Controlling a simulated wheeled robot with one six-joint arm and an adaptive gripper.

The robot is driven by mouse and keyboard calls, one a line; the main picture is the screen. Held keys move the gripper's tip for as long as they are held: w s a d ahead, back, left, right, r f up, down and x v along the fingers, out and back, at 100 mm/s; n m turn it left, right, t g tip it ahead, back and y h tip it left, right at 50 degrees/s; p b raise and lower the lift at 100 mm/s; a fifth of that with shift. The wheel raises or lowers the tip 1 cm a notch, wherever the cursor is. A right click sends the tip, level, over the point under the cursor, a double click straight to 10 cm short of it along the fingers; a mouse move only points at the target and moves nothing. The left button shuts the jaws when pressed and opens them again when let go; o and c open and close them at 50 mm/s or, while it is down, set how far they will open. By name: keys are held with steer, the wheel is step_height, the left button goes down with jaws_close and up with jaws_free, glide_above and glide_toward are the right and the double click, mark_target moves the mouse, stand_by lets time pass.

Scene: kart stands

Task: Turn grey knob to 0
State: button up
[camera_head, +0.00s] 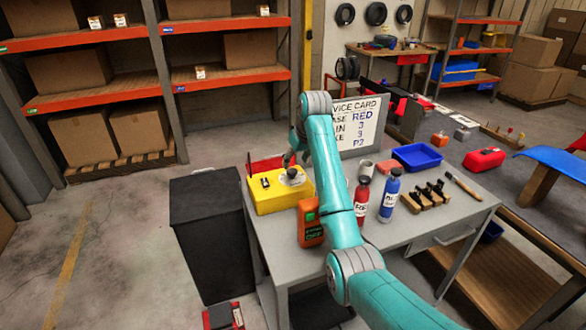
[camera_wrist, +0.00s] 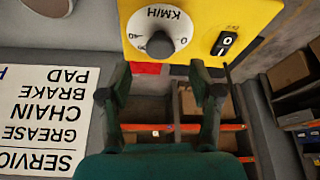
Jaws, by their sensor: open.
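The grey knob (camera_wrist: 160,45) sits on a round white dial (camera_wrist: 178,22) marked KM/H, on the yellow box (camera_wrist: 210,12). In the head view the knob (camera_head: 292,173) is on top of the yellow box (camera_head: 270,203), at the table's left end. My gripper (camera_wrist: 159,72) is open and empty, its two fingers apart, with the knob beyond the gap between the tips. In the head view my gripper (camera_head: 291,158) is close above the knob; contact cannot be told.
A black rocker switch (camera_wrist: 225,42) is beside the dial. An orange meter (camera_head: 309,225), a red bottle (camera_head: 362,200) and a blue bottle (camera_head: 389,196) stand near my arm. A service card (camera_head: 365,120) stands behind. A black bin (camera_head: 212,235) is left of the table.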

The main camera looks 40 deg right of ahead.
mark_target(292, 170)
steer(key=shift+x, duration=2.45)
steer(key=c, duration=1.1)
